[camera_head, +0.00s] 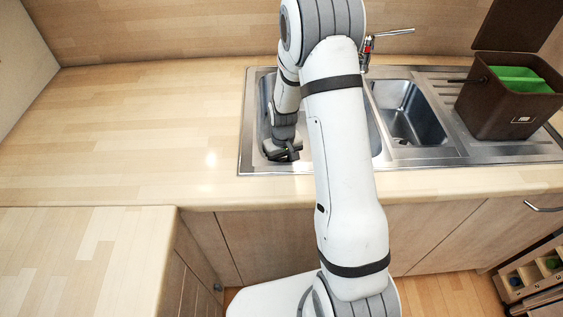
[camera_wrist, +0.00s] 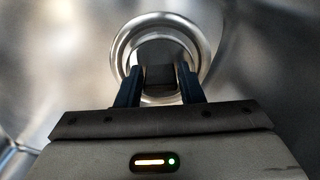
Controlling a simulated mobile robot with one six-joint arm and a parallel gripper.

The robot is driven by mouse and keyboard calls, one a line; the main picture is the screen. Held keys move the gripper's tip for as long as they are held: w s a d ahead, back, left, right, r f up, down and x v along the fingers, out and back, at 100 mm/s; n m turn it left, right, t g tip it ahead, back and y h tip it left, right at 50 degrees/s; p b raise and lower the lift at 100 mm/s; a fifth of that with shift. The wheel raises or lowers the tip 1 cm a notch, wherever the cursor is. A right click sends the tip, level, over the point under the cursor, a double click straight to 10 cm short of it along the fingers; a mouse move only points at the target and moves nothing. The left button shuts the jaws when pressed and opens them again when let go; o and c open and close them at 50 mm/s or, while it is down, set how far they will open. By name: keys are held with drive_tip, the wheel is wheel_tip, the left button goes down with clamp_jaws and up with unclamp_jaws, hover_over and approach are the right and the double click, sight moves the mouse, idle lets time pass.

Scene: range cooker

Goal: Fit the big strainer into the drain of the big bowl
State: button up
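The big bowl (camera_head: 377,137) is the left steel basin of the sink, largely hidden behind my arm in the head view. My gripper (camera_head: 284,152) is low inside its left part. In the wrist view, my gripper (camera_wrist: 159,72) has its two dark fingers over a round, shiny drain ring (camera_wrist: 121,51). A dark grey block, apparently the grip of the big strainer (camera_wrist: 159,77), fills the space between the fingers. The fingers appear shut on it. The strainer's lower part is hidden, so I cannot tell whether it is seated in the drain.
The small bowl (camera_head: 408,112) to the right is empty. A brown bin (camera_head: 492,110) with green inserts and a raised lid stands on the drainboard. A red-and-steel tap (camera_head: 368,48) stands behind the sink. The wooden worktop (camera_head: 130,120) on the left is clear.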

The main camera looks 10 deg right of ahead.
drive_tip(key=o, duration=0.3)
drive_tip(key=shift+o, duration=0.2)
wheel_tip(320, 180, up, 12)
drive_tip(key=s+r+m+t, duration=0.1)
drive_tip(key=s+r, duration=0.6)
drive_tip(key=s, duration=0.4)
drive_tip(key=s+r+m+t, duration=0.1)
drive_tip(key=s+r, duration=0.7)
drive_tip(key=s, duration=0.3)
drive_tip(key=shift+s+t, duration=0.25)
drive_tip(key=shift+t, duration=0.15)
drive_tip(key=shift+a, duration=0.1)
